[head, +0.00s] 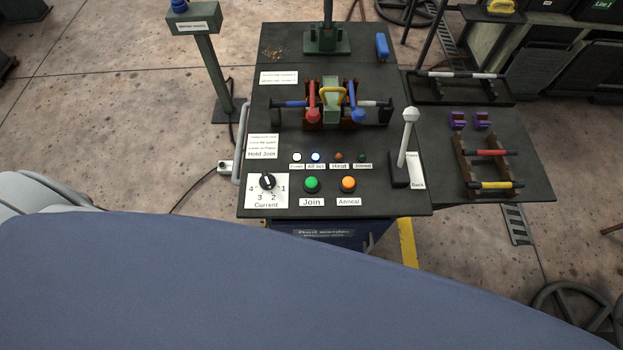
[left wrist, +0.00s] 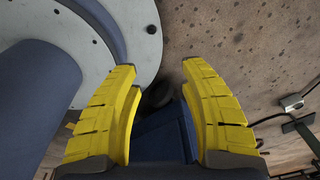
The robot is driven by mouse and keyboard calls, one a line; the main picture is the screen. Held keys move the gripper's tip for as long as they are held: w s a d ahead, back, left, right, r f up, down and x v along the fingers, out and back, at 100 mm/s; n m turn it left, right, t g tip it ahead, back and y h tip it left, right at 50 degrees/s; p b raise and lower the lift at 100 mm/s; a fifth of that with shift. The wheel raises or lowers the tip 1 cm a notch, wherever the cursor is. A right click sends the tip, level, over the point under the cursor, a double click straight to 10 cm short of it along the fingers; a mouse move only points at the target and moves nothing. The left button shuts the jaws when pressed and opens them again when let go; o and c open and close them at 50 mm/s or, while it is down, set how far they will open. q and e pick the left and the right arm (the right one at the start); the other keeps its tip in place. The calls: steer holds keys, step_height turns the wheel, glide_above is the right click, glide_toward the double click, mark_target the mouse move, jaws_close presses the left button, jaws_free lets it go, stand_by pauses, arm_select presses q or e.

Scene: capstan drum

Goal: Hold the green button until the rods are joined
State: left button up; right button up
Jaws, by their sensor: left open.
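The green button (head: 311,184) labelled Join sits on the front of the dark machine table in the head view, beside the orange Anneal button (head: 348,184). Rods (head: 290,104) lie in the clamp unit (head: 331,100) with red and blue levers; a second rod end (head: 374,103) shows at its right. I cannot tell whether the rods touch inside. My left gripper (left wrist: 165,110) shows in the left wrist view with its yellow fingers apart and nothing between them, above the floor and away from the button. Neither gripper shows in the head view.
A black Current knob (head: 267,181) is left of the green button, and a white-handled lever (head: 409,130) stands to the right. Small lamps (head: 315,157) line up behind the buttons. A rack (head: 487,155) with coloured rods is at the right. Space above the buttons is clear.

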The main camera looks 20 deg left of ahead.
arm_select(q)
jaws_close()
steer(key=c, duration=0.8)
jaws_free()
